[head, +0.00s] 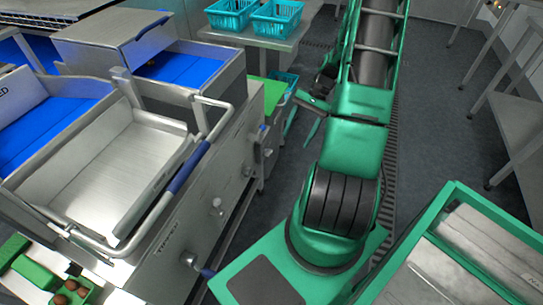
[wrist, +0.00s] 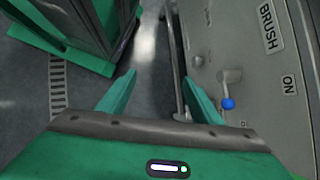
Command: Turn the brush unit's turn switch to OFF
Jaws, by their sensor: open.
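The brush unit's turn switch is a grey lever with a blue ball end (wrist: 228,103) on an upright grey metal panel (wrist: 240,55) in the wrist view. The panel carries a BRUSH label (wrist: 268,27) and an ON label (wrist: 289,85). The lever hangs down in the picture, with its ball left of and a little below the ON label. I cannot read an OFF label. My gripper (wrist: 160,88) is open with nothing between its green fingers. The right finger appears just left of the ball; whether it touches is unclear. In the head view, my gripper (head: 306,115) is beside the machine row.
A steel tipping tray (head: 105,165) with a blue-gripped bar and a knobbed front panel stand at left in the head view. Teal baskets (head: 277,18) sit on a table behind. A green-framed bin (head: 470,245) is at right. Dark floor lies open beyond my arm.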

